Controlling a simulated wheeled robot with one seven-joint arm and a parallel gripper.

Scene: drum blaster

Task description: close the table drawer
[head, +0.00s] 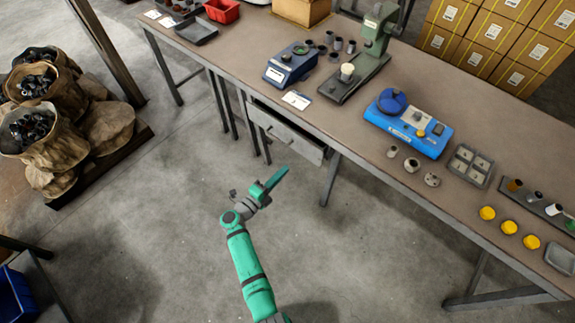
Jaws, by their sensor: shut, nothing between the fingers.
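The table drawer (285,135) hangs under the front edge of the long brown table (340,137). Its grey front stands out a little from under the tabletop, so it is partly open. A small handle shows on its front. My gripper (283,171) is at the end of my green arm, below and in front of the drawer in the picture. Its fingers are together and hold nothing. It appears apart from the drawer front; the exact gap is hard to tell.
Table legs (330,180) stand below the drawer. A blue device (408,122), a green press (368,55) and small parts stand on the table. Sacks (45,140) of dark parts sit on a pallet at left. The concrete floor around my arm is clear.

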